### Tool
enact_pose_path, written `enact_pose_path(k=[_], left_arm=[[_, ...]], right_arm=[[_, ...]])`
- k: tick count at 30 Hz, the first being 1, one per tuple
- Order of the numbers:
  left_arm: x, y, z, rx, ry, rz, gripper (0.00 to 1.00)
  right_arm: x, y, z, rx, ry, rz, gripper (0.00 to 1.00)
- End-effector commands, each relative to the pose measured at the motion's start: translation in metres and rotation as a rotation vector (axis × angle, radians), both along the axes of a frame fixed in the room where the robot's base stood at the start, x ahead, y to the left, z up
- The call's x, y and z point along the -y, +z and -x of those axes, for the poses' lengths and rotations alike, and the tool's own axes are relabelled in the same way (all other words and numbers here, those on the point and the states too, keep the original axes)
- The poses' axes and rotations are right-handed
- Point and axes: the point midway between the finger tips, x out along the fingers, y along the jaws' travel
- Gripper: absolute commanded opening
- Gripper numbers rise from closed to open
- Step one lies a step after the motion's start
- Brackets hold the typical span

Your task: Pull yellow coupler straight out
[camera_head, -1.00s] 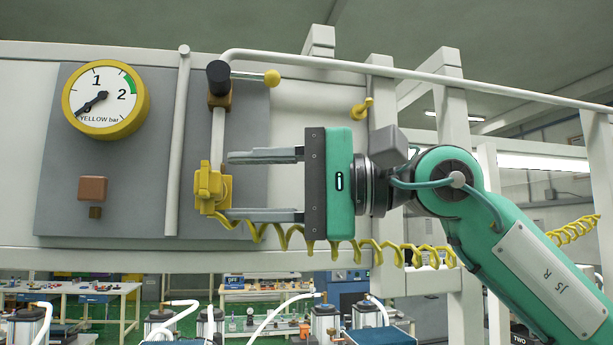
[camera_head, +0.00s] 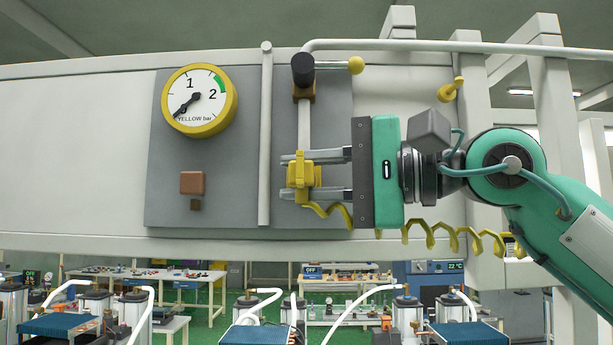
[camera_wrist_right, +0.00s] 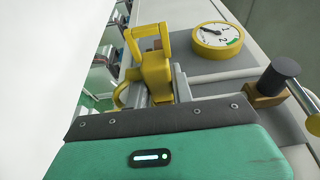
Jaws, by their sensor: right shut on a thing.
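The yellow coupler (camera_head: 301,176) sits at the lower end of a pale vertical pipe on the grey panel. A yellow coiled hose hangs from it and runs right. My right gripper (camera_head: 316,174) comes from the right and is shut on the coupler, one finger above and one below. In the right wrist view the coupler (camera_wrist_right: 155,68) stands between the fingers, with its yellow loop handle at the top. The needle of the yellow gauge (camera_head: 200,100) points near 0; the gauge also shows in the right wrist view (camera_wrist_right: 216,40). My left gripper is not in view.
A black-and-brown valve (camera_head: 303,75) with a yellow-knobbed lever stands above the coupler. A yellow hook (camera_head: 451,90) is on the wall at right. A copper-coloured block (camera_head: 193,183) is on the panel at left. White frame posts stand behind my arm.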

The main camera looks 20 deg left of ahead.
Motion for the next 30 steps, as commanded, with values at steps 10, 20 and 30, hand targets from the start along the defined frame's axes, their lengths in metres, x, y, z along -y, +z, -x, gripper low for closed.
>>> enact_pose_path(k=[10, 20, 30], left_arm=[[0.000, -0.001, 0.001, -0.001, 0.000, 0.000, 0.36], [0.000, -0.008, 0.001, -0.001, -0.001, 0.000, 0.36], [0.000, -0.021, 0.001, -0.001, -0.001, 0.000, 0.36]], right_arm=[[0.000, -0.001, 0.002, 0.000, 0.002, 0.002, 0.00], [0.002, -0.002, 0.008, 0.002, 0.001, 0.001, 0.00], [0.007, -0.002, 0.024, 0.002, 0.001, 0.001, 0.00]])
